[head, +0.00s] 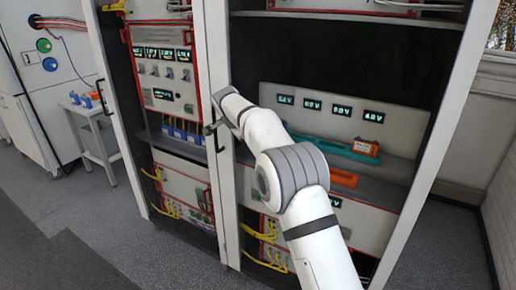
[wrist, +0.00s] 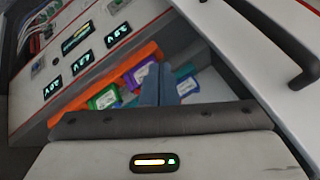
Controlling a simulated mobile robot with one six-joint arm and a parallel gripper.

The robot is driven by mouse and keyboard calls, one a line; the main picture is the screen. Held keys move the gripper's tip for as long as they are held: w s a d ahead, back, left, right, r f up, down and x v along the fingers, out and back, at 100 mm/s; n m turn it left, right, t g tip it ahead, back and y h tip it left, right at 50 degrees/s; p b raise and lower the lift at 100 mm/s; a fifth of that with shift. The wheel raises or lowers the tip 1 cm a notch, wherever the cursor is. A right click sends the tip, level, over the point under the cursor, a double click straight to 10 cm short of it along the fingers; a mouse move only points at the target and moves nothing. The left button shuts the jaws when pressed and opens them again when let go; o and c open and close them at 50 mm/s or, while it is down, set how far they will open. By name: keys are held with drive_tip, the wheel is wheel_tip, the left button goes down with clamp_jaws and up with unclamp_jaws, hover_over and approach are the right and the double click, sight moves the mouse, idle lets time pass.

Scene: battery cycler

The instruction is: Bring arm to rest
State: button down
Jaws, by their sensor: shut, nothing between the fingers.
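My white arm reaches up from the bottom of the head view, across the front of the open cabinet (head: 227,190). Its far end is close to the cabinet's white door edge; the fingers cannot be made out clearly there. In the wrist view my gripper (wrist: 160,70) shows two blue-grey fingers together, shut and empty. Behind them is an orange tray (wrist: 85,95) with a green-labelled item (wrist: 104,97) and a purple-labelled item (wrist: 141,75). The fingers hide part of the tray area. I cannot tell whether they touch anything.
A teal tray (head: 335,149) lies on the cabinet shelf below several lit displays. A black door handle (wrist: 290,45) is at the right in the wrist view. A small white side table (head: 90,108) stands left. Grey floor (head: 120,255) is clear at the lower left.

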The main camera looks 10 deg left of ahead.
drive_tip(key=s+d+r+n+g, duration=0.1)
drive_tip(key=s+d+r+n, duration=0.1)
drive_tip(key=s+d+r, duration=0.7)
drive_tip(key=s+d+n+g, duration=0.1)
drive_tip(key=s+d+n, duration=0.2)
drive_tip(key=s+d, duration=1)
drive_tip(key=s+d+f+n, duration=0.1)
drive_tip(key=s+d+f, duration=0.2)
drive_tip(key=s, duration=0.5)
drive_tip(key=s+d+f+n+g, duration=0.1)
drive_tip(key=s+d+f, duration=0.3)
drive_tip(key=s, duration=0.5)
drive_tip(key=s+d+f+n+g, duration=0.1)
drive_tip(key=s+d+f, duration=0.3)
drive_tip(key=s, duration=0.5)
drive_tip(key=shift+s+d+f+n, duration=0.15)
drive_tip(key=shift+s+f+n, duration=0.1)
drive_tip(key=shift+n, duration=0.35)
